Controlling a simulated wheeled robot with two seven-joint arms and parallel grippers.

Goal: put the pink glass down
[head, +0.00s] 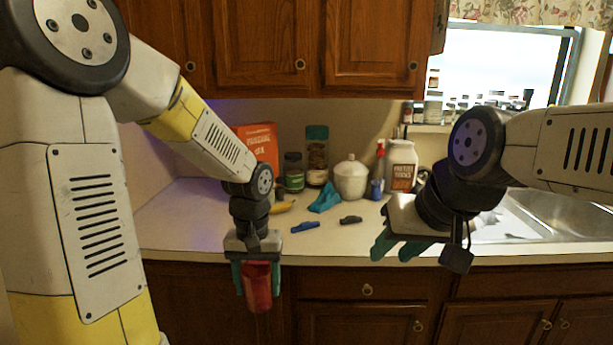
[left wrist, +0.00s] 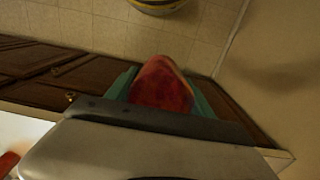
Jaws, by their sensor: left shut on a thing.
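The pink glass (head: 258,287) looks deep red-pink and hangs upright in my left gripper (head: 257,280). The gripper's teal fingers are shut on it, in front of the cabinet doors and below the counter's front edge. In the left wrist view the glass (left wrist: 162,87) sits between the teal fingers, with tiled floor beyond it. My right gripper (head: 395,250) is over the counter's front edge, left of the sink; its teal fingers look apart, with nothing seen between them.
The counter (head: 330,245) has free room at its front left. Behind lie a blue object (head: 305,227), a dark object (head: 351,219) and a teal cloth-like thing (head: 325,198). The sink (head: 565,212) is right.

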